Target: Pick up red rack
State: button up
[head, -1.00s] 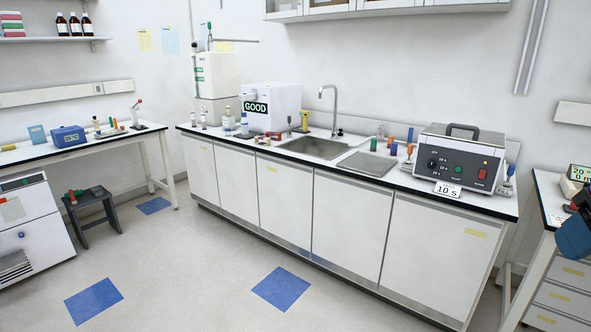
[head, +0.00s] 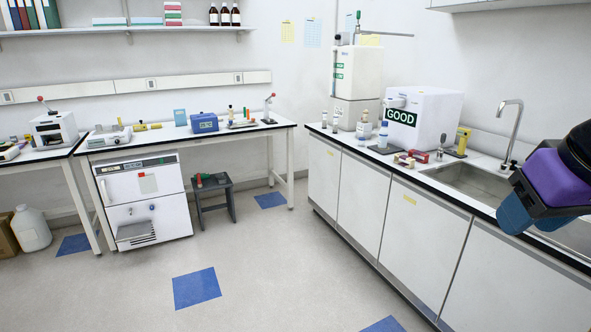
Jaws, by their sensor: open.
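A small red block-like item (head: 419,156) lies on the sink counter, in front of the white box marked GOOD. It may be the red rack, but it is too small to tell. My gripper (head: 528,222), purple with blue fingers, is at the right edge over the sink counter, far from both. It is open, and I see nothing held in it.
The sink (head: 480,186) and its tap (head: 513,130) are beside my gripper. The white GOOD box (head: 430,110) stands on the counter with bottles beside it. A white under-bench unit (head: 145,198) is at left. The floor (head: 260,265) between the benches is clear.

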aim_at(426, 156)
jog(key=i+j+u, duration=0.1)
jog(key=i+u, duration=0.35)
jog(key=i, duration=1.25)
jog(key=i+l+z, duration=0.2)
jog(key=i+z, duration=1)
jog(key=i+j+z, duration=0.2)
jog(key=i+z, duration=0.55)
jog(key=i, duration=0.25)
